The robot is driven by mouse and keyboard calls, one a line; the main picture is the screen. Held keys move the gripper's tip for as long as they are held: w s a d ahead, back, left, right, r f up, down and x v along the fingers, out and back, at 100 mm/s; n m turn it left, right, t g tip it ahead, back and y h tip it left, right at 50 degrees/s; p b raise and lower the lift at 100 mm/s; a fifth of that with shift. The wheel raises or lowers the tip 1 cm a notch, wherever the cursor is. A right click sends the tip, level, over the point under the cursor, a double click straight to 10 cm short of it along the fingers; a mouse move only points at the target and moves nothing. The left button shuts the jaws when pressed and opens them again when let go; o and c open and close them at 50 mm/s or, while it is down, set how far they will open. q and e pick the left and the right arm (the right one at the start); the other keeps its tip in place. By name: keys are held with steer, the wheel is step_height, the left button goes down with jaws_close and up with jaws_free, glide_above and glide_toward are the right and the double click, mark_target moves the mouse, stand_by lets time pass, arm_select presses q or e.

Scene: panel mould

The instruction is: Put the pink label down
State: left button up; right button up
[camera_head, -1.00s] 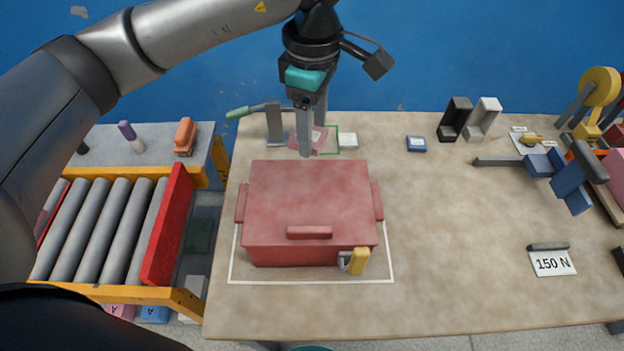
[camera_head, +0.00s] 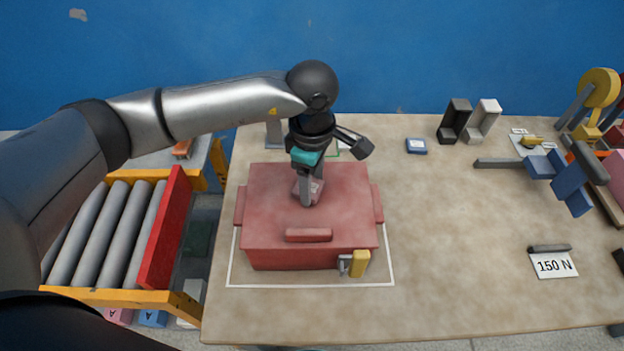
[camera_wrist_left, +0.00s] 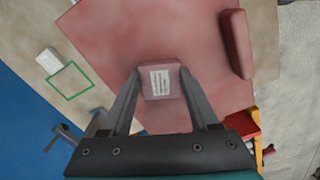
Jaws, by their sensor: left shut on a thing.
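The pink label (camera_wrist_left: 160,80) is a small pink block with a white printed patch. My left gripper (camera_wrist_left: 160,85) is shut on it, one finger on each side. In the head view the label (camera_head: 314,189) shows beside the fingers of my left gripper (camera_head: 307,198), over the top of the red mould box (camera_head: 265,205). I cannot tell whether the label touches the box's top. The box has a front handle (camera_head: 309,235) and a yellow latch (camera_head: 360,263). My right gripper is not in view.
A white outline (camera_head: 393,270) on the table surrounds the box. A green outlined square (camera_wrist_left: 69,81) and a white block (camera_wrist_left: 49,62) lie behind it. A 150 N card (camera_head: 555,264) lies at the right. The table between is clear.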

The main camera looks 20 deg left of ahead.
arm_select(q)
steer(key=shift+f, duration=0.1)
steer(key=o, duration=1.3)
steer(key=shift+o, duration=0.2)
step_height(320, 180, up, 12)
